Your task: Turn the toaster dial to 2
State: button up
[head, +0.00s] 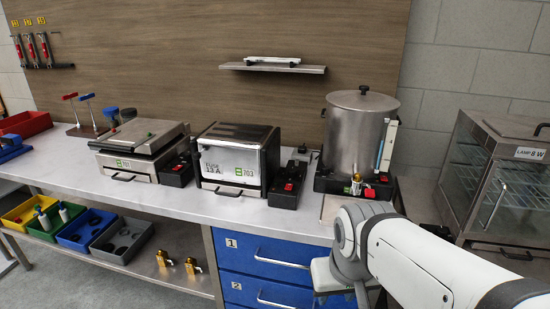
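The toaster (230,161), a dark-topped box with a shiny front marked "FUSE 13 A" and a green label, stands in the middle of the bench. A black box (284,198) with a red switch (289,187) sits against its right side. I cannot make out the dial or its setting at this size. My white arm comes in from the lower right, with its visible end in front of the blue drawers, below and right of the toaster. My gripper's fingers do not show.
A press-like appliance (138,146) with its own black box stands left of the toaster. A steel urn (359,140) stands to the right, near my arm. A glass-sided cabinet (500,190) is at far right. The bench front (190,206) is clear.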

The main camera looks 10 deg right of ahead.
aim_at(291, 172)
jog(key=i, duration=0.85)
jog(key=z, duration=0.05)
